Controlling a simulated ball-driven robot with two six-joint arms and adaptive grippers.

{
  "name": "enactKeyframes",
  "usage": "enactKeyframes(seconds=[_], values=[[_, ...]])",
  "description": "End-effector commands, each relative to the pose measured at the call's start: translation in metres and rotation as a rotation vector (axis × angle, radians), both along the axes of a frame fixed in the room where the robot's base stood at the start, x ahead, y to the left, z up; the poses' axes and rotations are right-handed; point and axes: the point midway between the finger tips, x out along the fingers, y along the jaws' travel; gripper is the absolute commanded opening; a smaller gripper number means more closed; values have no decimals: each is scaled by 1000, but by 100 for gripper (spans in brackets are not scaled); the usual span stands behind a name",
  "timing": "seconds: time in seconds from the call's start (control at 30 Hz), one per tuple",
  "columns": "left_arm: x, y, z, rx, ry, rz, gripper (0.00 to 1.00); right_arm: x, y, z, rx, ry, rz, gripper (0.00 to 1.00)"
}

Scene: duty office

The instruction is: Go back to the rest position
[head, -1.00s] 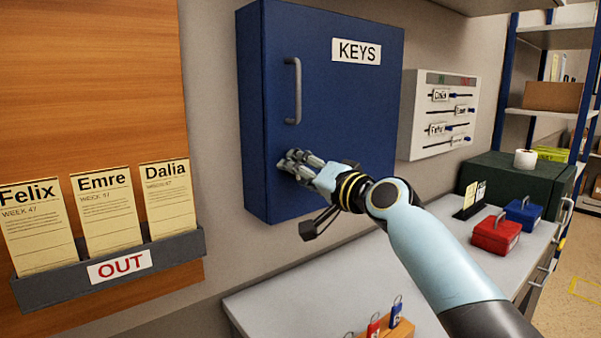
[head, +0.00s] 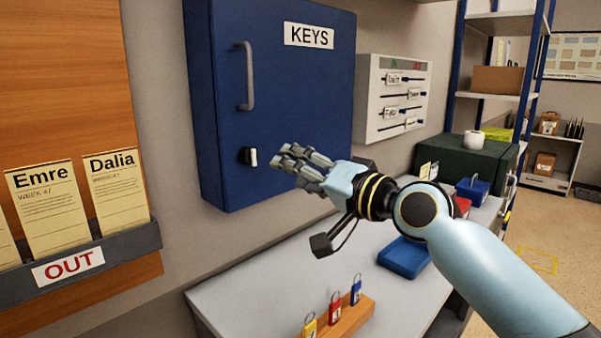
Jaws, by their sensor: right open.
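My right gripper (head: 300,164) is open and empty in the head view. It hangs in front of the lower right part of the blue KEYS cabinet (head: 300,85). The cabinet door is shut, with a grey bar handle (head: 246,76) and a small lock knob (head: 248,156) at its lower left. The fingers are to the right of the knob and apart from it. My left gripper is not in view.
A grey counter (head: 240,290) holds a wooden block (head: 350,318) with yellow, red and blue padlocks, and a blue tray (head: 404,257). An OUT rack (head: 120,245) with cards hangs at left. A white slider board (head: 392,98) is right of the cabinet. Shelves stand behind.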

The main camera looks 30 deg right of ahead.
Motion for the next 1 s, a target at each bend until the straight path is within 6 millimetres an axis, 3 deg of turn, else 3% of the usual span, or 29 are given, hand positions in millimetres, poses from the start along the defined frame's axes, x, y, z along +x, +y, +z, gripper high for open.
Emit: enactKeyframes(seconds=[0.57,0.67,0.77,0.9,1.0], values=[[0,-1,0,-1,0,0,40,-7,-2,0,-1,1,2,56],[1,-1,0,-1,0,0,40,-15,3,-12,-48,32,14,56],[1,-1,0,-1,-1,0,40,-42,14,-48,-191,126,49,56],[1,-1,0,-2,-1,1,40,-113,20,-118,-506,350,126,56],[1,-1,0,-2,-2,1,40,-162,11,-152,-689,501,169,56]])
